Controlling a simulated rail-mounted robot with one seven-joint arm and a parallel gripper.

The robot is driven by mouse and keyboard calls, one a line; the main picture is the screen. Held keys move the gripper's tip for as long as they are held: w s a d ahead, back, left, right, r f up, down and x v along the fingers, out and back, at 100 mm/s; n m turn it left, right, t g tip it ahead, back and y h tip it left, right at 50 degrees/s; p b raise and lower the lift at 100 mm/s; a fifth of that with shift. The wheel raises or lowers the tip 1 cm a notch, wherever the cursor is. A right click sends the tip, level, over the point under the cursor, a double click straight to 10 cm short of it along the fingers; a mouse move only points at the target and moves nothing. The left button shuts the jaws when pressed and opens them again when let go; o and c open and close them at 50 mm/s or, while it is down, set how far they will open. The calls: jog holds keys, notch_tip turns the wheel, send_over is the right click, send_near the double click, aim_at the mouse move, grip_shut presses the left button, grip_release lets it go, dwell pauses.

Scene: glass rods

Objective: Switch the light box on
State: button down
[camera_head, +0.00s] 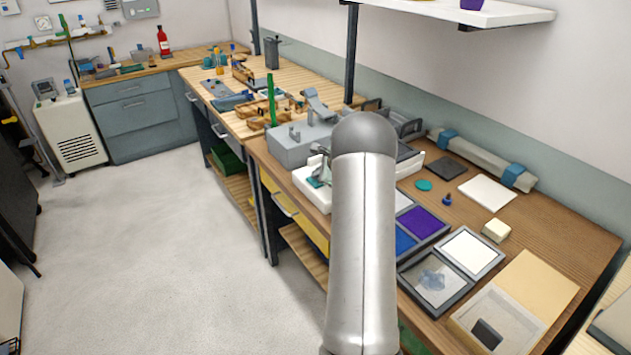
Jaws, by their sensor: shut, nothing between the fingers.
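My own arm fills the middle of the view, and its rounded silver link hides part of the bench behind it. I cannot make out my gripper; it seems to be behind this link. I cannot tell for sure which thing is the light box. A white panel in a dark frame (470,253) lies flat at the right of the arm. A low white unit (313,190) with a small metal fixture on it stands at the arm's left and is partly hidden. No switch can be made out on either.
On the wooden bench (567,240) lie a purple panel (423,222), a glass panel (437,284), a pale open tray (523,327) and a white sheet (487,193). A grey machine (293,147) stands behind the arm. A shelf (500,14) overhangs the back. The floor at left is clear.

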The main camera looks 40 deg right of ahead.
jog(key=shift+f, duration=0.1)
dwell(0.5)
jog(key=shift+f+b, duration=0.4)
jog(key=shift+b, duration=0.25)
jog(key=shift+r, duration=0.55)
jog(key=shift+r+p, duration=1.95)
jog(key=shift+r, duration=1)
